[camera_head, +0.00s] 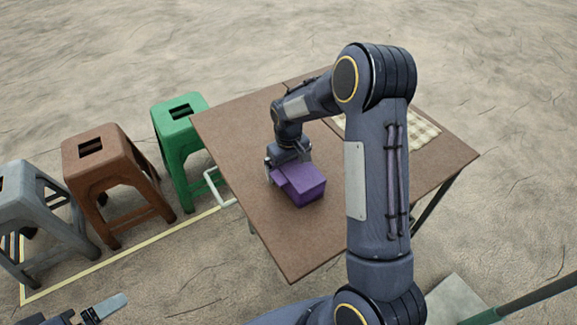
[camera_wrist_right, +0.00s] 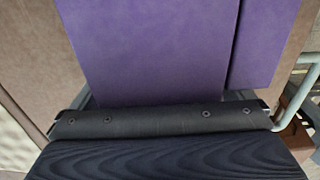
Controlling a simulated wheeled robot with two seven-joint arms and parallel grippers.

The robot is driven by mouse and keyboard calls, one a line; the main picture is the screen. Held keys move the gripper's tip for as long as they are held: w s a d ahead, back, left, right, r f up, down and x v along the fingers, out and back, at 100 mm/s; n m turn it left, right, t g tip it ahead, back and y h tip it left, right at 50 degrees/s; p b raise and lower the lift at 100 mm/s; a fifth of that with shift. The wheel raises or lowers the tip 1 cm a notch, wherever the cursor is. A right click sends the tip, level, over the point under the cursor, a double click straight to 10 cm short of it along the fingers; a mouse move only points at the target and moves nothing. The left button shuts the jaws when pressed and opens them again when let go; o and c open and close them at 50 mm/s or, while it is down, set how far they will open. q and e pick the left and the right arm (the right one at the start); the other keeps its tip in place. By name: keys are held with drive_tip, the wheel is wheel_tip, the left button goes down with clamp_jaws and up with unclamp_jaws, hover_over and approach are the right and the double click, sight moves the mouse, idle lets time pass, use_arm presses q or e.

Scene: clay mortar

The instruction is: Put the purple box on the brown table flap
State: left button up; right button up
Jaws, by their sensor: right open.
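The purple box (camera_head: 300,184) rests on the brown table (camera_head: 240,135), left of the middle of its top. I cannot clearly tell the flap from the rest of the brown top. My right gripper (camera_head: 287,166) is open at the box's far end, its fingers close around that end; contact is unclear. In the right wrist view the purple box (camera_wrist_right: 150,50) fills the upper middle, just beyond the dark gripper body, with a second purple face at right. My left gripper (camera_head: 105,308) shows only partly at the bottom left, away from the table.
A checkered cloth (camera_head: 422,130) lies on the table's right side, partly behind my right arm. Green (camera_head: 180,125), brown (camera_head: 105,165) and grey (camera_head: 35,215) stools stand left of the table. The table's near-left top is clear. A green-ended pole (camera_head: 490,316) shows at bottom right.

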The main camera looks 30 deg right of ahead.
wheel_tip(320, 180, up, 12)
drive_tip(key=shift+r+p, duration=0.1)
drive_tip(key=shift+p, duration=0.45)
drive_tip(key=s+a+r+m+t+y, duration=0.15)
drive_tip(key=s+r, duration=0.35)
drive_tip(key=s, duration=0.5)
drive_tip(key=s+a+r+m+t+y, duration=0.1)
drive_tip(key=s+a+r+t+y, duration=0.3)
drive_tip(key=s, duration=0.7)
drive_tip(key=s+a+f+h, duration=0.1)
drive_tip(key=s+a, duration=0.1)
drive_tip(key=s, duration=0.4)
drive_tip(key=shift+h, duration=0.35)
